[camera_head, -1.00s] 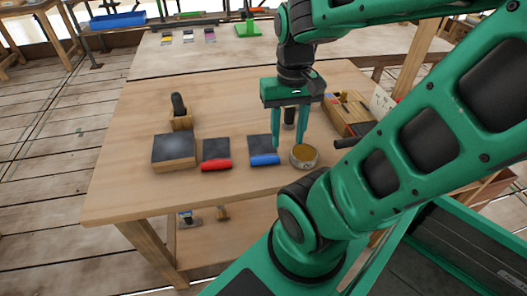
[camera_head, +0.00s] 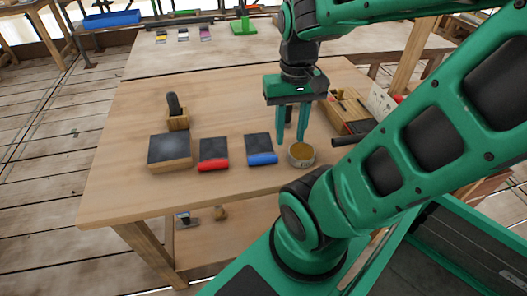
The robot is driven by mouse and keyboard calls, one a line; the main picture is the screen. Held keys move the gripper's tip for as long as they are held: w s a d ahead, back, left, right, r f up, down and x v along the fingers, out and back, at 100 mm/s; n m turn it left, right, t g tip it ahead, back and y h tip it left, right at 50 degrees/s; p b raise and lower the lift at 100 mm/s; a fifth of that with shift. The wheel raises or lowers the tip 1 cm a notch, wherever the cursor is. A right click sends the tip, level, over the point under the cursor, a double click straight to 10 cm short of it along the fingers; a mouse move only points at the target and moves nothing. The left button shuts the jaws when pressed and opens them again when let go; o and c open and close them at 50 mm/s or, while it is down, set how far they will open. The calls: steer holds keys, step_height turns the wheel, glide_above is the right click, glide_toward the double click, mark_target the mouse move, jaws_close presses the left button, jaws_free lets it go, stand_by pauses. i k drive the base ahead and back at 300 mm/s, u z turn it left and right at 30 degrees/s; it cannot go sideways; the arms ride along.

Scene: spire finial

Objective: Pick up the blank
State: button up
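My gripper (camera_head: 290,140) points down over the right part of the wooden workbench (camera_head: 130,120). Its two green fingers are apart, and I see nothing held between them. A dark upright piece (camera_head: 289,113) shows between and behind the fingers; it may be the blank, but I cannot tell for certain. A dark rod (camera_head: 346,141) lies to the right of the gripper, partly hidden by my arm. A round tin (camera_head: 301,154) with amber contents sits just below the fingertips in the picture. How high the fingertips are above the bench is unclear.
A dark-topped wooden block (camera_head: 170,150), a red-edged pad (camera_head: 213,154) and a blue-edged pad (camera_head: 260,149) lie left of the gripper. A dark-handled tool (camera_head: 176,111) stands behind the block. A wooden tool box (camera_head: 346,110) is at right. The bench's back left is clear.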

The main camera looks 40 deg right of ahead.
mark_target(259, 147)
steer(key=z, duration=2.2)
steer(key=k, duration=2.75)
steer(key=u, duration=0.7)
steer(key=i, duration=1)
steer(key=z, duration=0.1)
